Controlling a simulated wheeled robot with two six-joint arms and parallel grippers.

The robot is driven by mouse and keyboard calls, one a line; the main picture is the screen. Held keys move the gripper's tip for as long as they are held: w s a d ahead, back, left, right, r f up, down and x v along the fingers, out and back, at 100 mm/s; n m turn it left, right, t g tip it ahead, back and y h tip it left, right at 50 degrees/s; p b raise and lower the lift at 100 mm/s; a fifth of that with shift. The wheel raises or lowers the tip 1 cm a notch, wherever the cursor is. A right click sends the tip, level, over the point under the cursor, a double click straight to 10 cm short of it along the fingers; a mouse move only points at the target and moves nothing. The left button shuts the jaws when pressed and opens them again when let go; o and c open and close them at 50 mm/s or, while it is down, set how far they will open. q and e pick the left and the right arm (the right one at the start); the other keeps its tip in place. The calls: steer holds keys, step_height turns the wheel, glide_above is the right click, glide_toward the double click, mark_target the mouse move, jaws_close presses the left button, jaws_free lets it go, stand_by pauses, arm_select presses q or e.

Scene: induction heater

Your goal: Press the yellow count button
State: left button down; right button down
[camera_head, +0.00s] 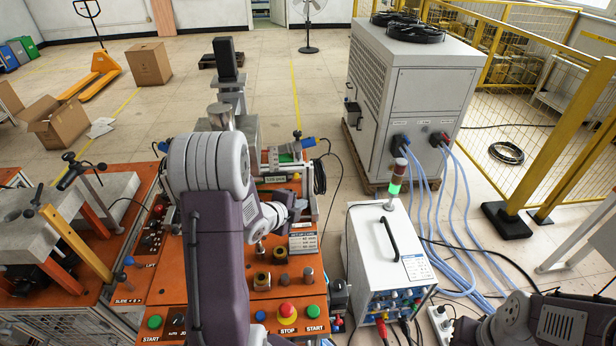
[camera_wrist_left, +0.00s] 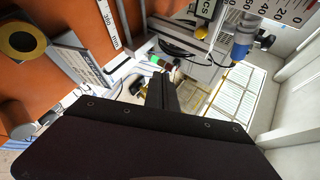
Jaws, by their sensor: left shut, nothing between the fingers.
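The panel also fills the upper left of the left wrist view (camera_wrist_left: 60,75). My left gripper (camera_head: 297,206) is over the panel's right side, beyond the front buttons. In the left wrist view its dark fingers (camera_wrist_left: 162,92) are together and hold nothing. My right gripper is out of view; only part of the right arm shows at the bottom right.
Along the panel's front edge are a green start button (camera_head: 313,312), a red stop button (camera_head: 287,310) on a yellow base and a blue button (camera_head: 260,316). A white box (camera_head: 385,255) with a signal lamp (camera_head: 396,182) stands to the right. Blue hoses and a large grey cabinet (camera_head: 410,95) lie beyond.

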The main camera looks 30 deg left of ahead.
mark_target(296, 176)
arm_select(q)
steer(key=shift+s+a+f, duration=0.1)
steer(key=shift+s+a, duration=0.15)
steer(key=shift+a, duration=0.2)
steer(key=shift+w, duration=0.1)
steer(key=w+a+p, duration=0.3)
steer(key=w+a, duration=0.1)
steer(key=w, duration=0.3)
steer(key=shift+w+a, duration=0.15)
steer(key=shift+a, duration=0.2)
steer(key=shift+w, duration=0.1)
stand_by(1.6)
steer(key=shift+w+a, duration=0.2)
steer(key=shift+w, duration=0.05)
